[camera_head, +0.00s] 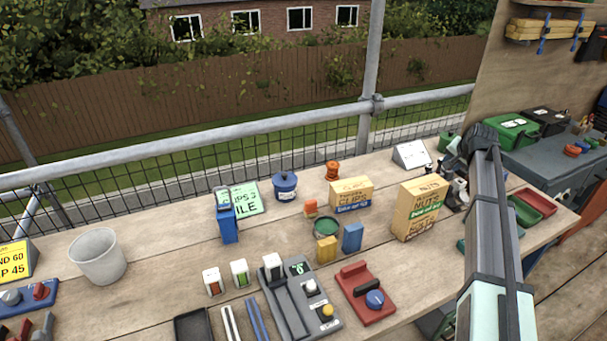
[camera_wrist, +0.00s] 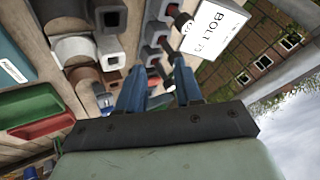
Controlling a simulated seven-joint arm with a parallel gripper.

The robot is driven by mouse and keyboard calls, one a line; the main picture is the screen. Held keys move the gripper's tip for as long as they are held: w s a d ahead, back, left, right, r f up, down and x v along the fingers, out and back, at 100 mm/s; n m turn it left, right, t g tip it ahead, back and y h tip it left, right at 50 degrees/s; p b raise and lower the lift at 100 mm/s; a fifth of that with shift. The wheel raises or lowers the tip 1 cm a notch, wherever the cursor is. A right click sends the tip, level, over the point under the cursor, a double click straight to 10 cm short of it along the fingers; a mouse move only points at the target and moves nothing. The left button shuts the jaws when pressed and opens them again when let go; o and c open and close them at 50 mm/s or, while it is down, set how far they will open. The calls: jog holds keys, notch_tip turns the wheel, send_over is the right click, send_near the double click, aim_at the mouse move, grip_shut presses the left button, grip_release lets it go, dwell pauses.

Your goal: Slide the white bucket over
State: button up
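The white bucket (camera_head: 97,257) stands upright and looks empty at the left of the wooden bench in the head view. It is not in the wrist view. My arm reaches in from the lower right of the head view, far to the right of the bucket; its fingers are hard to make out there. In the wrist view my gripper (camera_wrist: 158,84) has two blue fingers with a gap between them and nothing held. It is over the right part of the bench, near the white sign (camera_wrist: 213,28).
Right of the bucket are a blue box (camera_head: 227,224), a grey control panel (camera_head: 300,298) and a red device (camera_head: 366,293). A yellow sign (camera_head: 15,261) and a blue switch block (camera_head: 30,296) stand left of it. Scaffold rails run behind. Bare planks surround the bucket.

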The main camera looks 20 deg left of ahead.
jog(key=s+a+r+n+g, duration=0.1)
jog(key=s+a, duration=0.5)
jog(key=a, duration=1.1)
jog(key=s+a+r+n+g+y, duration=0.1)
jog(key=s+a, duration=0.6)
jog(key=a, duration=1)
jog(key=s+a+n+g, duration=0.2)
jog(key=s+a, duration=0.5)
jog(key=a, duration=1.1)
jog(key=shift+r+n+g+y, duration=0.3)
jog(key=shift+r+n+g, duration=0.1)
jog(key=shift+n, duration=0.3)
jog(key=s+a+r+n+g+h, duration=0.1)
jog(key=s+a+n, duration=0.1)
jog(key=s+a, duration=0.7)
jog(key=s+a+r+n+g+h, duration=0.1)
jog(key=s+a, duration=0.8)
jog(key=s, duration=1.2)
jog(key=s+a+n+h, duration=0.1)
jog(key=s+a+n, duration=0.1)
jog(key=s+a, duration=0.7)
jog(key=s, duration=0.6)
jog(key=shift+s+a+r+n+g, duration=0.2)
jog(key=shift+a+r+n+g, duration=0.1)
jog(key=shift+r+g, duration=0.1)
send_over(126, 268)
notch_tip(126, 268, down, 14)
jog(key=shift+w+r, duration=0.1)
